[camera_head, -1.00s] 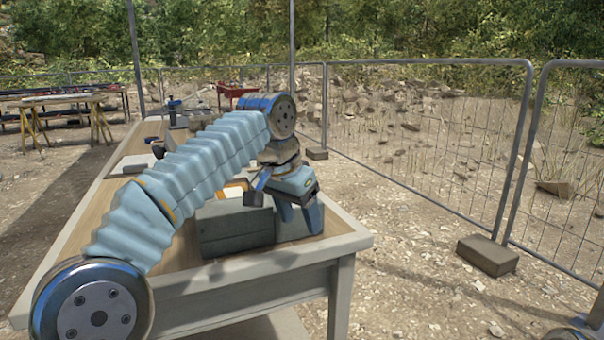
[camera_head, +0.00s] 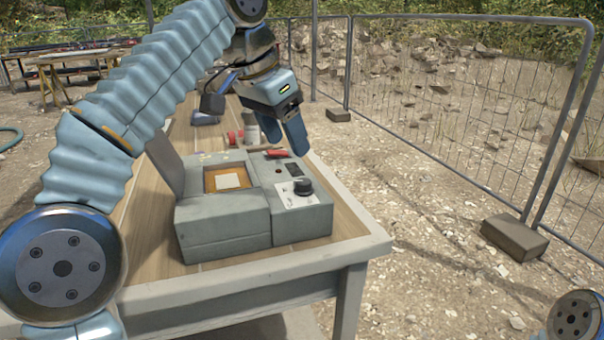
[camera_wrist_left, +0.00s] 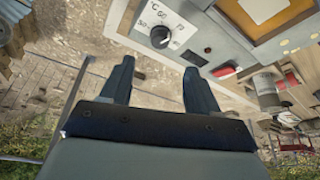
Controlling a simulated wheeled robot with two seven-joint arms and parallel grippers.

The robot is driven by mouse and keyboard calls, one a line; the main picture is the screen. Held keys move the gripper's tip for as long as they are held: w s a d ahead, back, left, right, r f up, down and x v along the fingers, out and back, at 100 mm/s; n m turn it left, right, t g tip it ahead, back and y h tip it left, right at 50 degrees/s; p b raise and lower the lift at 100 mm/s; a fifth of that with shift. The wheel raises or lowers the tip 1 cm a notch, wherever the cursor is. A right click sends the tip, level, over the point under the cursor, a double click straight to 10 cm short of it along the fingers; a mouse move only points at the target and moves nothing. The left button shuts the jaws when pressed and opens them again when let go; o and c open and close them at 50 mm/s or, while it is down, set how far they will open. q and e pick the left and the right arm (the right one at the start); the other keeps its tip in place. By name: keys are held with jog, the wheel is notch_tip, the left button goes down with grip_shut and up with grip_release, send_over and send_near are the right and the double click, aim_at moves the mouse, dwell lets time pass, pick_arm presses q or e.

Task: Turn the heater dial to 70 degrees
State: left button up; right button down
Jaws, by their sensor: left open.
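The heater dial (camera_head: 303,187) is a black round knob on a white scale plate (camera_head: 294,197), on the front right of a grey box-shaped heater (camera_head: 222,222). In the left wrist view the dial (camera_wrist_left: 160,37) shows a white pointer mark and numbers around it, with 60 legible; the exact setting is hard to read. My left gripper (camera_head: 290,138) is above and behind the heater's right side, apart from the dial. Its fingers (camera_wrist_left: 160,85) are open with nothing between them. My right gripper is out of view.
The heater has a raised lid (camera_head: 164,160), an amber-framed window (camera_head: 228,180) and a red switch (camera_head: 277,153). Bottles (camera_head: 251,128) and red items stand behind it on the wooden table (camera_head: 150,235). Wire fencing (camera_head: 450,110) runs on the right.

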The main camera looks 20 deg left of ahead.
aim_at(304, 181)
pick_arm(q)
jog(key=b+x, duration=0.2)
jog(key=x, duration=0.7)
jog(key=shift+w+f+b, duration=0.1)
jog(key=shift+f+b, duration=0.2)
jog(key=shift+b, duration=0.1)
jog(key=c, duration=1)
jog(key=shift+r+m+p, duration=0.35)
jog(key=shift+m+p, duration=0.15)
jog(key=shift+p, duration=0.55)
jog(key=shift+f, duration=0.1)
jog(key=shift+f+m, duration=0.15)
jog(key=shift+m, duration=0.15)
jog(key=o, duration=1)
